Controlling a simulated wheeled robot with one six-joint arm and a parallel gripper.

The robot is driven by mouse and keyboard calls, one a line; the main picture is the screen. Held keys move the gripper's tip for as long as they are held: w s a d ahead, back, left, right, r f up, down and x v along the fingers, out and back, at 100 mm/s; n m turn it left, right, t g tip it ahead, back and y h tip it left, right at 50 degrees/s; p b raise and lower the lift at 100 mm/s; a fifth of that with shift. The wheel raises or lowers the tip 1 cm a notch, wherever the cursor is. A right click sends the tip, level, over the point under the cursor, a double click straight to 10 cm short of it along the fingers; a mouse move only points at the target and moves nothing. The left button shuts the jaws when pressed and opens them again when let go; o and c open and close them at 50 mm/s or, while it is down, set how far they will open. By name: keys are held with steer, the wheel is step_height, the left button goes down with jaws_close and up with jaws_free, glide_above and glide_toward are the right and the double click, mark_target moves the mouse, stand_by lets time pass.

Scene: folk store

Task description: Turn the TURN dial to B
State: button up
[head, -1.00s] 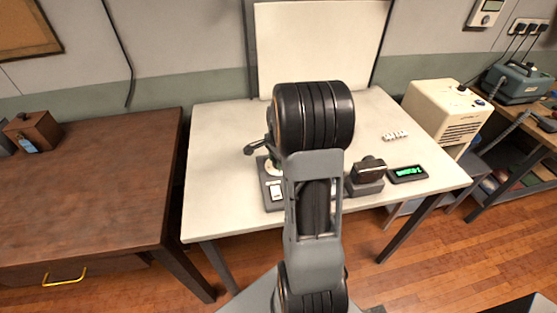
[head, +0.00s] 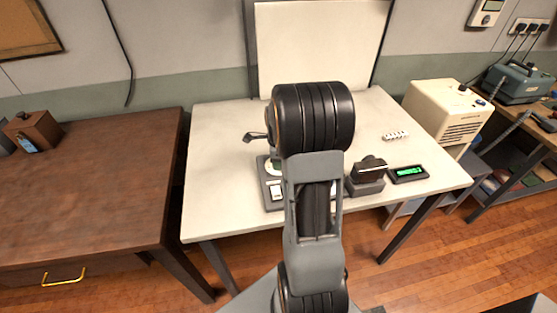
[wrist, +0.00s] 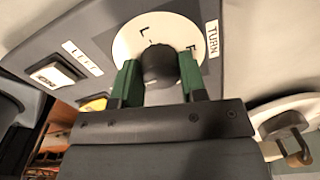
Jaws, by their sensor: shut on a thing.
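The TURN dial is a dark round knob (wrist: 159,66) on a white disc (wrist: 126,45), beside a label reading TURN (wrist: 212,40). Letters show on the disc, one like an L; the others are partly hidden or hard to read. My gripper (wrist: 160,76) has its two green fingers on either side of the knob and is shut on it. The dial sits on a grey panel (wrist: 100,40). In the head view, the panel (head: 268,198) stands on the white table, and my arm hides the dial and the gripper's fingertips.
The panel also carries a white button (wrist: 56,75) and a yellow one (wrist: 93,104). On the white table (head: 215,205), a grey device with a dark top (head: 367,175) and a green-lit display (head: 408,173) stand right of my arm. A beige box (head: 445,110) stands farther right.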

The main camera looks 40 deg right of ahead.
stand_by(0.4)
steer(key=o, duration=0.9)
steer(key=shift+o, duration=0.2)
step_height(320, 180, up, 14)
steer(key=shift+s+a, duration=0.25)
steer(key=shift+s, duration=0.05)
steer(key=shift+f, duration=0.1)
